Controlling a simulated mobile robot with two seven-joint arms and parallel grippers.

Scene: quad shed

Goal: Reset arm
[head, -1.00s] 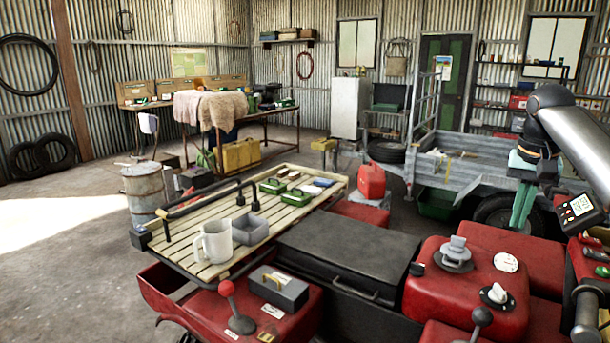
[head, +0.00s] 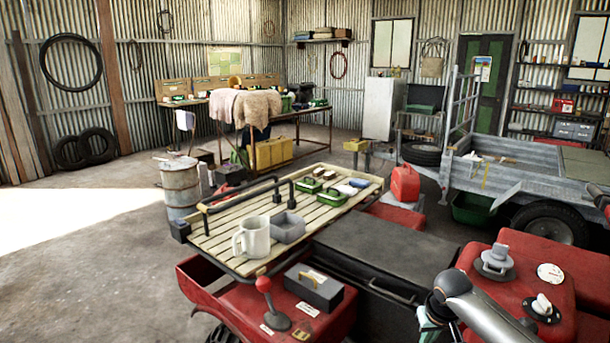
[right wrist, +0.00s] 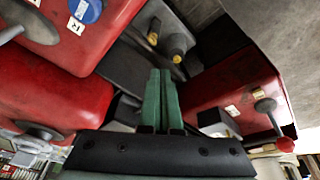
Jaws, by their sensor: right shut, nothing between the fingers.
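My right arm comes into the head view at the lower right, low over the red quad bike (head: 390,320). Its hand is mostly cut off by the bottom edge there. In the right wrist view my right gripper (right wrist: 161,75) has its two green fingers together, shut and empty. It points down over the gap between the dark seat box and the red bodywork (right wrist: 235,100). My left gripper is not in view.
A slatted rack (head: 222,243) carries a mug (head: 254,238), a grey tray (head: 288,228) and small green boxes (head: 312,185). A grey box (head: 314,288) and a red-knobbed lever (head: 265,288) stand near the arm. A trailer (head: 500,180) is behind right. Concrete floor is clear at left.

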